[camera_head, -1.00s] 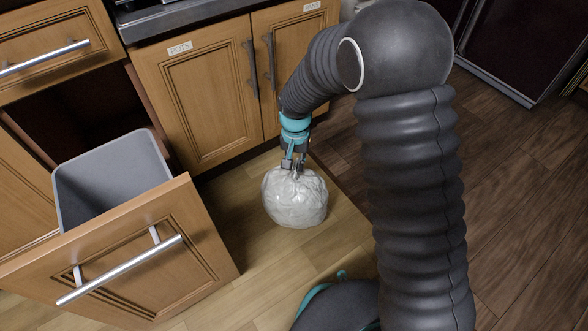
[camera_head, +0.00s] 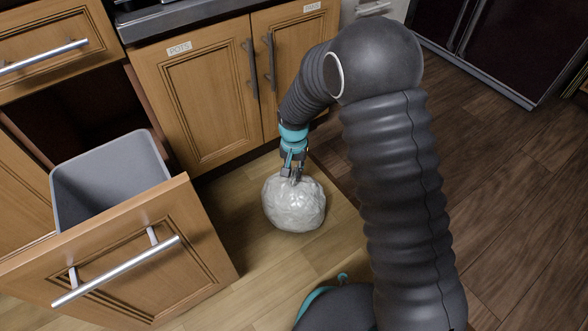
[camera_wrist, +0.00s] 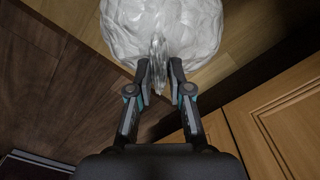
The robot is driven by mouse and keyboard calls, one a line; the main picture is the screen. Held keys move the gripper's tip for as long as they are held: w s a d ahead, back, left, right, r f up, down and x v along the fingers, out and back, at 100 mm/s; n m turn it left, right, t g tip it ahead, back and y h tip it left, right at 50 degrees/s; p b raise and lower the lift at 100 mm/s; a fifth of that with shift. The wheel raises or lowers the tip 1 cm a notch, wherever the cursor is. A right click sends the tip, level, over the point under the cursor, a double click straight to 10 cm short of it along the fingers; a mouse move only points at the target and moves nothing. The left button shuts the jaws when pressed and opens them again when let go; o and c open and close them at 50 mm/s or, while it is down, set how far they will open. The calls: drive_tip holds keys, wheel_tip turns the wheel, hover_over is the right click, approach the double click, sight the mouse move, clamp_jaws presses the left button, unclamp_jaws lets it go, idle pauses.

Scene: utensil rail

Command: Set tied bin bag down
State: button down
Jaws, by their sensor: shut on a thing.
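The tied bin bag (camera_head: 294,206) is a round, whitish, translucent bag in the head view, over the light wood floor in front of the cupboards. My gripper (camera_head: 292,177) is above it and shut on its gathered top. In the wrist view the two fingers (camera_wrist: 160,88) close on the bag's twisted neck, and the full bag (camera_wrist: 160,30) lies beyond the fingertips. Whether its underside touches the floor is hidden from both views.
A pulled-out drawer (camera_head: 150,250) with a grey bin (camera_head: 107,185) stands at the left. Closed cupboards (camera_head: 200,100) with metal handles are behind the bag. Light floor (camera_head: 262,255) is clear in front of the bag, and dark wood floor (camera_head: 500,190) is open at the right.

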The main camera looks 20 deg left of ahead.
drive_tip(key=c, duration=1.1)
unclamp_jaws()
wheel_tip(320, 180, up, 12)
drive_tip(key=shift+r+p, duration=0.1)
drive_tip(key=shift+p, duration=0.95)
